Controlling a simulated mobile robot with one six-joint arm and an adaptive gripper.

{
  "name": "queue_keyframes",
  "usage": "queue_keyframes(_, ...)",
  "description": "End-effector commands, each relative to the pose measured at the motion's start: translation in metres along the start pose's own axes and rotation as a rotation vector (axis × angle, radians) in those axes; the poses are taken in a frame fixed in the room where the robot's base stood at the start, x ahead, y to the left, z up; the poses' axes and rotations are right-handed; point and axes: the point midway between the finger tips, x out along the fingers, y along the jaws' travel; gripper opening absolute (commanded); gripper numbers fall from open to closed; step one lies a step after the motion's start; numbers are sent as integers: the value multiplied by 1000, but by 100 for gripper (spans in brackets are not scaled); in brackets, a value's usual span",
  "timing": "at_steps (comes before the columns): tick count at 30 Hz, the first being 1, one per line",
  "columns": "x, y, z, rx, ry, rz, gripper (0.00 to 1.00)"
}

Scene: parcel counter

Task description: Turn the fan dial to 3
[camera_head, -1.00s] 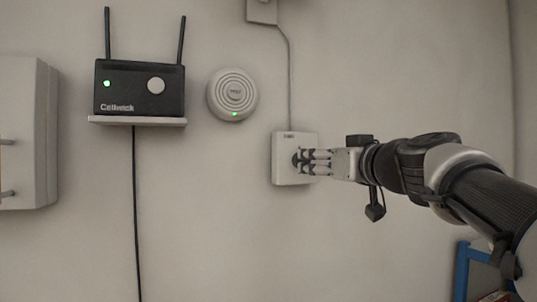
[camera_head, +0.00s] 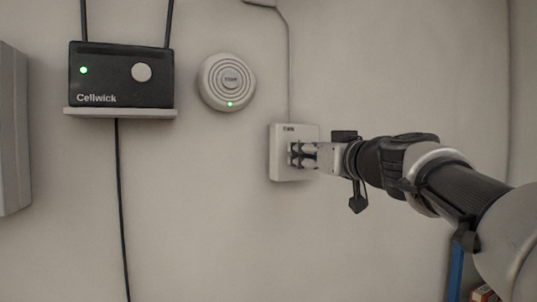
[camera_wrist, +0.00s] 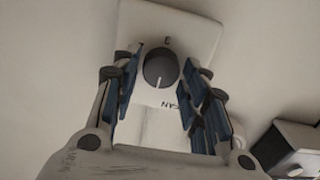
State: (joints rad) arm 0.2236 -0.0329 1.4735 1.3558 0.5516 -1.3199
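The fan control is a white wall plate (camera_head: 284,165) marked FAN, with a cable running up from it. In the wrist view the plate (camera_wrist: 190,24) carries a round dark dial (camera_wrist: 161,67) with a pale pointer line. One character shows beside the dial; I cannot read it surely. My gripper (camera_head: 296,154) is at the plate, its fingers covering the dial in the head view. In the wrist view my gripper (camera_wrist: 162,88) has its blue-padded fingers apart, on either side of the dial, with gaps showing between pads and dial.
A black Cellwick router (camera_head: 120,75) with a green light sits on a white shelf (camera_head: 120,113) at left. A round white device (camera_head: 227,82) with a green light is above left of the plate. A grey box (camera_head: 14,130) is at the left edge.

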Motion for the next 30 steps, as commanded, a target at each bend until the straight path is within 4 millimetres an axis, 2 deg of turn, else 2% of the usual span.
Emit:
queue_keyframes(2,0,0,0,0,0,0,33)
queue_keyframes(12,0,0,0,0,0,0,10)
queue_keyframes(22,0,0,0,45,1,0,9)
queue_keyframes(30,0,1,1,217,2,1,9)
